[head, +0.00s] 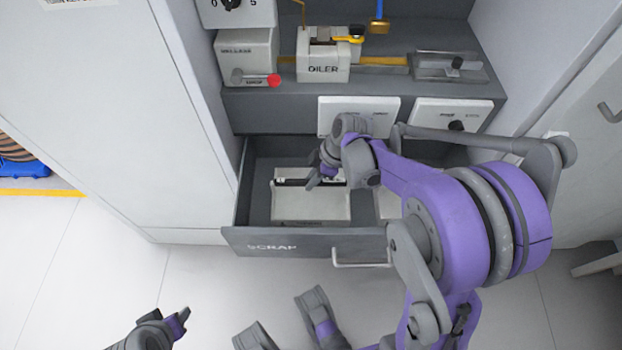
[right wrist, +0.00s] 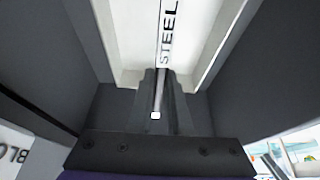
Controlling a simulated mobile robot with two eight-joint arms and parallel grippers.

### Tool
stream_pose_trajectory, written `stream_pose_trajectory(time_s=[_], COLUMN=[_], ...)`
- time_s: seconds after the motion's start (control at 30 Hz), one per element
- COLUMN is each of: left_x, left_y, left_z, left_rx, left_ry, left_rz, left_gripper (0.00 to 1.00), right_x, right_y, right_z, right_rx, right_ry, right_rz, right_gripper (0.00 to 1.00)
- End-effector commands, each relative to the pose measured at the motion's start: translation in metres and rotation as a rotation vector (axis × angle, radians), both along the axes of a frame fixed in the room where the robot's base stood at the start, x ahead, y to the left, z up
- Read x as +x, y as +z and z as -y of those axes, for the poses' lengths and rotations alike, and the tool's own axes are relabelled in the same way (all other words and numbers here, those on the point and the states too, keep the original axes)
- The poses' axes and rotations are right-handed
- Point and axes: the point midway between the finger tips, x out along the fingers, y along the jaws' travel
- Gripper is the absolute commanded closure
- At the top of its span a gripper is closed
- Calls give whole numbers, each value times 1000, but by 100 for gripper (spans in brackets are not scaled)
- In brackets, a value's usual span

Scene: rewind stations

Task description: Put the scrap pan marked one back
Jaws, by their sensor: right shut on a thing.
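A white scrap pan (head: 310,207) sits in the left part of the open grey drawer (head: 305,243) marked SCRAP. My right gripper (head: 322,176) reaches down over the back of this pan. In the right wrist view my right gripper (right wrist: 160,92) is shut on a thin upright part of the white pan (right wrist: 130,40), whose inside reads STEEL. No number one is readable on it. A second white pan (head: 389,206) shows partly in the drawer, mostly hidden by my right arm. My left gripper (head: 178,322) is low at the left, away from the drawer; its opening is unclear.
The drawer is pulled out below a grey shelf (head: 300,100). Two white boxes (head: 345,104) hang over the drawer's back edge. A white cabinet (head: 130,120) stands at the left, another (head: 590,130) at the right. The white floor (head: 90,260) in front is clear.

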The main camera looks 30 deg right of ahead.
Motion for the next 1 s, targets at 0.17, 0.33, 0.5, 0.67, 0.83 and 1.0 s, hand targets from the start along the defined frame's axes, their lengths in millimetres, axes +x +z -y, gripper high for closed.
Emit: stream_pose_trajectory(time_s=[0.17,0.33,0.5,0.67,0.83,1.0], left_x=[0,0,0,0,0,1], left_y=[-3,-4,-4,-4,-5,-6], left_z=[0,0,0,0,0,0], left_rx=[0,0,0,0,0,0], left_ry=[0,0,0,0,0,0], left_rz=[-1,-1,-1,-1,-2,-2], left_gripper=[50,50,50,50,50,50], right_x=[6,6,6,6,6,5], right_y=[-8,-8,-10,-9,-10,-5], right_z=[4,4,4,4,4,6], right_rx=[0,0,0,0,0,0], right_ry=[0,0,1,1,1,0], right_rz=[0,0,0,0,0,1], right_gripper=[100,100,65,53,53,53])
